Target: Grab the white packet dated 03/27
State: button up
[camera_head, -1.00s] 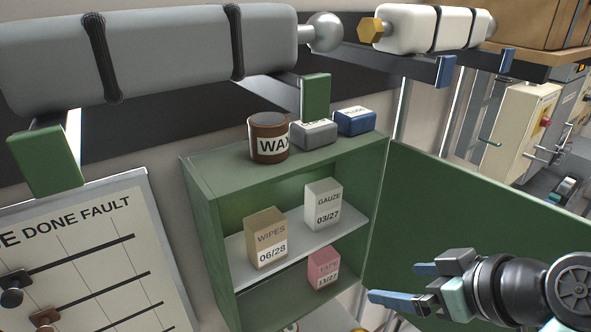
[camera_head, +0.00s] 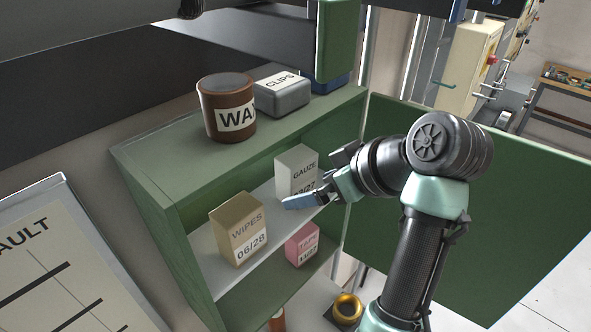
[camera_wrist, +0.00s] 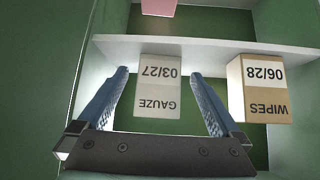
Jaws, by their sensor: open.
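The white packet (camera_head: 294,170) reads GAUZE and 03/27 and stands on the middle shelf of the green cabinet (camera_head: 150,190). In the wrist view the packet (camera_wrist: 158,88) appears upside down, between the two blue fingers. My gripper (camera_head: 312,192) is at the front of the cabinet, in front of the packet, and one blue finger hides part of its date. The gripper also shows in the wrist view (camera_wrist: 160,82), open, with a finger on each side of the packet. I see gaps between the fingers and the packet; whether the tips reach past its front is unclear.
A tan WIPES packet dated 06/28 (camera_head: 238,230) stands left of the white packet on the same shelf (camera_head: 262,212). A pink packet (camera_head: 302,244) is below. A brown WAX tin (camera_head: 227,108) and grey CLIPS box (camera_head: 282,92) sit on top. The open green door (camera_head: 490,190) lies right.

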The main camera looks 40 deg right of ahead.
aim_at(288, 166)
jog(key=shift+w, duration=0.95)
jog(key=w, duration=0.1)
jog(key=w+p, duration=0.1)
jog(key=w, duration=0.2)
jog(key=shift+w+r+p, duration=0.25)
jog(key=shift+w+p, duration=0.05)
jog(key=shift+w+f+p, duration=0.25)
jog(key=shift+f+p, duration=0.2)
jog(key=shift+f, duration=0.05)
jog(key=shift+s+f, duration=0.1)
jog(key=c, duration=1.3)
jog(key=shift+b, duration=0.85)
